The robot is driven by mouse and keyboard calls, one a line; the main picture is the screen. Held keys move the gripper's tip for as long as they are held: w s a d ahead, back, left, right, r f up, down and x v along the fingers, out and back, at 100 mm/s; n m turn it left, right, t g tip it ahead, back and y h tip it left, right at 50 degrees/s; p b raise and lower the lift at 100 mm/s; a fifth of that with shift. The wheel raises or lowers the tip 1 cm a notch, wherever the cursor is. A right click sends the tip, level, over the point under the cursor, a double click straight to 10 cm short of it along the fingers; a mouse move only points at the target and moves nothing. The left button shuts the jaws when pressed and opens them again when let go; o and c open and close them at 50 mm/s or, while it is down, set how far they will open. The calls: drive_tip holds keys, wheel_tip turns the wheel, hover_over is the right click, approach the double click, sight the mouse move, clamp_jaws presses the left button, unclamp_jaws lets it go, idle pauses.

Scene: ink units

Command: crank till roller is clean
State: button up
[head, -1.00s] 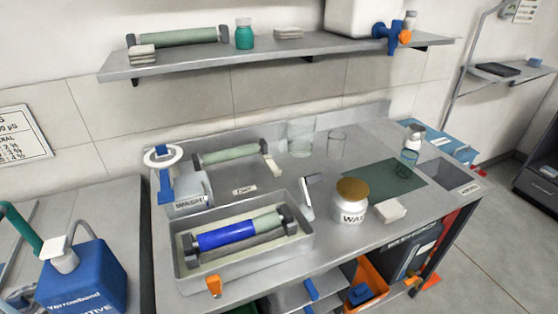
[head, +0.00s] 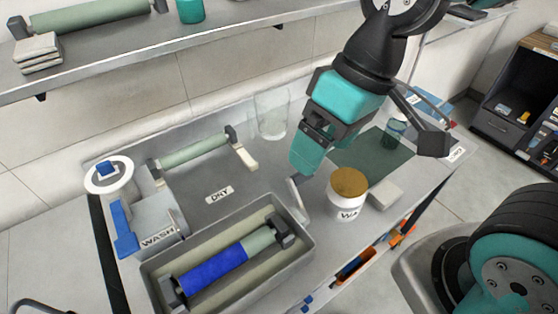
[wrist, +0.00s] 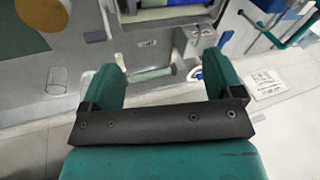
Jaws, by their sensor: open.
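The roller (head: 215,272) lies in a grey wash trough (head: 150,269). Most of it is covered in blue ink, and its right end is pale green. Part of the roller also shows at the top of the wrist view (wrist: 150,4). A grey lever (head: 298,188), which may be the crank, stands at the trough's right end. My gripper (head: 306,160) is above the bench, close behind and above this lever, and apart from the roller. Its teal fingers are spread in the wrist view (wrist: 162,75) with nothing between them.
A clean green roller (head: 195,150) rests on the drying stand behind the trough. A gold-lidded jar (head: 348,190) and a pale block (head: 384,194) stand right of the lever. A clear glass (head: 271,115) is behind. A white-and-blue wheel (head: 108,172) stands at left.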

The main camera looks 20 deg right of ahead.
drive_tip(key=w+d+f+m+h+p, duration=0.1)
drive_tip(key=w+d+f+h+p, duration=0.15)
drive_tip(key=w+p, duration=0.4)
drive_tip(key=w+d+f+m+h+p, duration=0.1)
drive_tip(key=w+d+f+m+p, duration=0.1)
drive_tip(key=w+f+p, duration=0.35)
drive_tip(key=f+b, duration=0.4)
drive_tip(key=f, duration=0.1)
drive_tip(key=w+f+b, duration=0.1)
drive_tip(key=f+b, duration=0.4)
drive_tip(key=f, duration=0.1)
drive_tip(key=w+f+b, duration=0.1)
drive_tip(key=f+b, duration=0.3)
drive_tip(key=f, duration=0.1)
drive_tip(key=shift+w+f+b, duration=0.25)
drive_tip(key=shift+f+b, duration=0.05)
drive_tip(key=shift+f, duration=0.05)
drive_tip(key=c, duration=1.1)
drive_tip(key=shift+r, duration=0.1)
